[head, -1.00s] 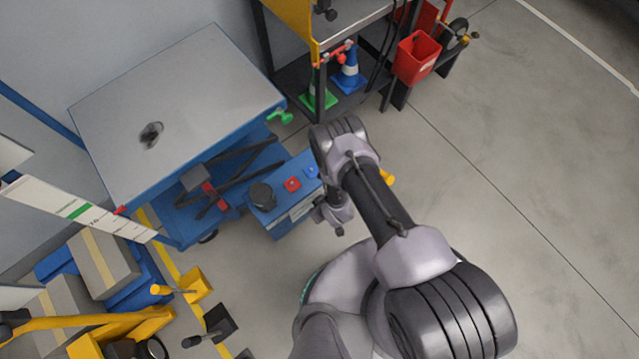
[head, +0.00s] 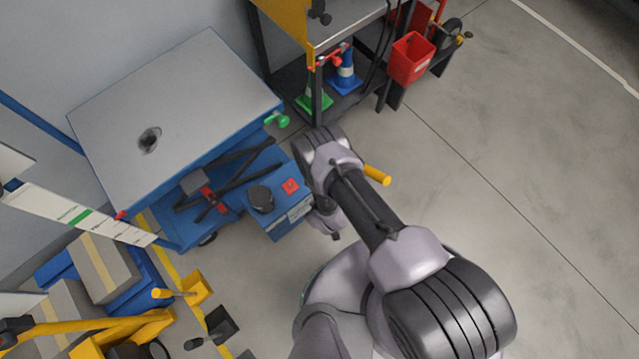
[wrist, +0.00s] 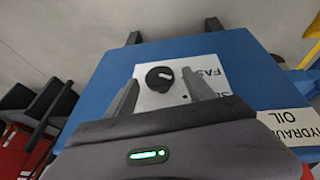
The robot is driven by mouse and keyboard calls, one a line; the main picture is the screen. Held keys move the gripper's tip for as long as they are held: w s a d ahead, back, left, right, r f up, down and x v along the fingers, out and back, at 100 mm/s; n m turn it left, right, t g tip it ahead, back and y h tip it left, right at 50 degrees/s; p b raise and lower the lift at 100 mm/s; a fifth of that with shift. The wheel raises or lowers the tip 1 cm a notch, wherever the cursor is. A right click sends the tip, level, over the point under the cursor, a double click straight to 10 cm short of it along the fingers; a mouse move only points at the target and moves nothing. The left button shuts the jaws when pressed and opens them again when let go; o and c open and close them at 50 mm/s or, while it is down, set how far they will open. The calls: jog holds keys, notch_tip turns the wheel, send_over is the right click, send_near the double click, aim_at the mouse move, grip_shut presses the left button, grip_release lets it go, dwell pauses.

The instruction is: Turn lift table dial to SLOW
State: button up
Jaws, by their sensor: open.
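The lift table (head: 185,85) has a grey top on a blue frame, at the left in the head view. Its blue control box (head: 280,222) stands below its front edge, partly behind my arm. In the wrist view, the dial (wrist: 159,79) is a round black knob with a white mark pointing right, toward the FAST lettering (wrist: 211,72). A second label, starting with S, is partly covered by a finger. My gripper (wrist: 160,77) is open, its fingers either side of the dial in the picture; I cannot tell if they touch it. The dial is hidden in the head view.
A black cap (head: 261,198) and a red button (head: 290,186) are on the box top. A dark rack with cones and a red bin (head: 411,58) stands behind. Boxes on a blue pallet (head: 105,265) are at lower left. The floor at right is clear.

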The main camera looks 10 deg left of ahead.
jog(key=p+v, duration=0.8)
jog(key=v, duration=0.8)
jog(key=shift+r, duration=0.35)
